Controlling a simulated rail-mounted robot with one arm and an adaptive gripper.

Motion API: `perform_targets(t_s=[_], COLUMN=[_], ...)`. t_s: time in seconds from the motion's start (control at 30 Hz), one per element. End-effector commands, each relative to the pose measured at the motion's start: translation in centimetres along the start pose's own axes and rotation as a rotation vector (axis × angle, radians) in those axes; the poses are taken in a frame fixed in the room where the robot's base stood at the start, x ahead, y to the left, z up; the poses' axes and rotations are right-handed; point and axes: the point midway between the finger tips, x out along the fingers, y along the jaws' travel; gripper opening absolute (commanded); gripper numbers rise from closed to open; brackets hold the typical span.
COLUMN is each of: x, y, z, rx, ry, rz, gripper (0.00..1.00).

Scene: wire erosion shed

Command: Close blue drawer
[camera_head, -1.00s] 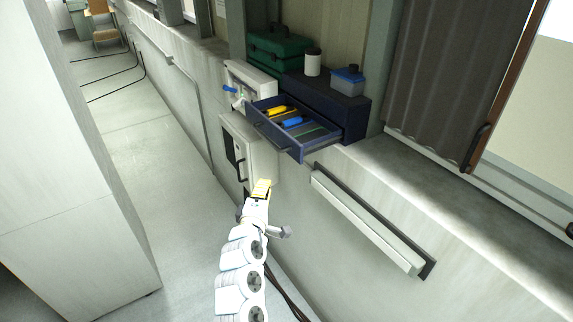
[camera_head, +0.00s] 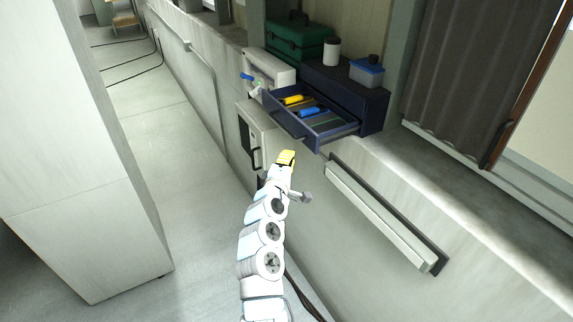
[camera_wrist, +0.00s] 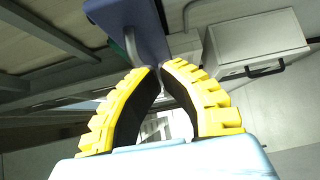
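The blue drawer (camera_head: 292,124) is pulled out from a dark blue cabinet (camera_head: 345,95) on the ledge. Its front faces the aisle. A yellow tool (camera_head: 293,100) and a blue tool (camera_head: 310,112) lie inside. My gripper (camera_head: 288,154) has yellow fingers and is below and in front of the drawer, apart from it in the head view. In the wrist view (camera_wrist: 160,68) its fingertips almost meet, with nothing held. The drawer's blue underside or front (camera_wrist: 135,22) shows just beyond them, with a pale grey handle (camera_wrist: 131,48).
A green toolbox (camera_head: 298,42), a white bottle (camera_head: 332,51) and a blue-lidded tub (camera_head: 366,72) stand behind or on the cabinet. A pale wall box (camera_head: 257,135) with a black handle is below left. A long rail (camera_head: 380,215) juts out at right. A tall white block (camera_head: 75,150) bounds the aisle.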

Motion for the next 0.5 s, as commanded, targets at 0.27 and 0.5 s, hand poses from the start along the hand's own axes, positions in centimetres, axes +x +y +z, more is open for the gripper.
perform_targets(t_s=[0.27,0.5], x=[2.5,4.4], y=[0.0,-0.1], z=[0.1,2.3], rx=[0.000,0.000], ry=[-0.001,-0.003], rz=[0.001,-0.002], gripper=[0.00,0.00])
